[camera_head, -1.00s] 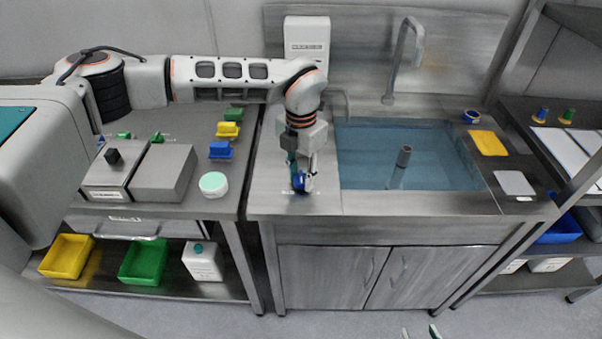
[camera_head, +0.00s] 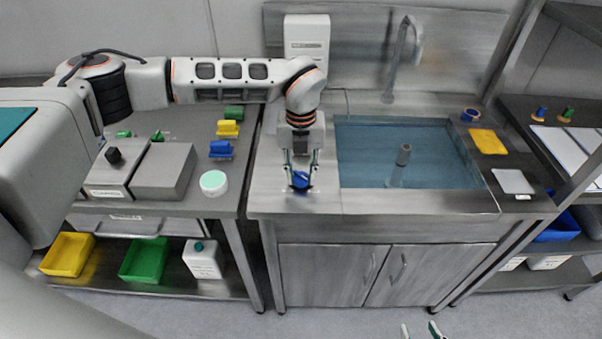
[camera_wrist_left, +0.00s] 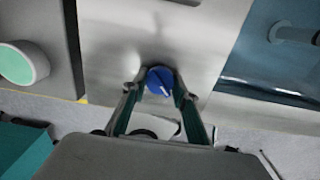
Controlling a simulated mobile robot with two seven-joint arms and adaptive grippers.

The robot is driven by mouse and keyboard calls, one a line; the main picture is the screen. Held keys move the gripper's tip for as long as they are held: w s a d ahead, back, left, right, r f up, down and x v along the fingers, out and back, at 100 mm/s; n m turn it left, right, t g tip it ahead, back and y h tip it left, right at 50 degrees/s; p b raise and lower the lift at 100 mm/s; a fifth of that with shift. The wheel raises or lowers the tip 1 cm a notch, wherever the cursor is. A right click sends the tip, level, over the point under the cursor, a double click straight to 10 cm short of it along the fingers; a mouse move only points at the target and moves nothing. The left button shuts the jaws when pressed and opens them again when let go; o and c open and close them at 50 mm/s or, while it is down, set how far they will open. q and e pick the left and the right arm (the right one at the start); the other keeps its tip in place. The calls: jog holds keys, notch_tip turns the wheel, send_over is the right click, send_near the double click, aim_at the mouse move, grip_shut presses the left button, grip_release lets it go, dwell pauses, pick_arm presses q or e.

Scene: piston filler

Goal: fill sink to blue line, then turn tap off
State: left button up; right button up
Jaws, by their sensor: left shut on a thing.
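The sink (camera_head: 470,203) holds blue water (camera_head: 435,165), with a grey standpipe (camera_head: 404,155) rising through its surface. I cannot make out a blue line on the sink wall. The curved tap spout (camera_head: 392,75) stands behind the sink and looks blurred; I cannot tell whether water runs from it. A blue round knob (camera_head: 301,180) with a white mark sits on the steel counter left of the sink. My left gripper (camera_head: 301,174) points down and is shut on this knob, which also shows between the fingers in the left wrist view (camera_wrist_left: 159,80). My right gripper (camera_head: 420,331) shows only its parted fingertips at the bottom edge.
A white dispenser (camera_head: 307,42) is on the back wall. The left bench holds grey boxes (camera_head: 164,172), a round mint-topped tub (camera_head: 214,183) and coloured blocks (camera_head: 220,149). A yellow sponge-like pad (camera_head: 488,142) and a pale pad (camera_head: 513,181) lie right of the sink.

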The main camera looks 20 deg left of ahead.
aim_at(301, 177)
dwell(0.5)
pick_arm(q)
jog(key=o, duration=1.1)
notch_tip(301, 177, up, 12)
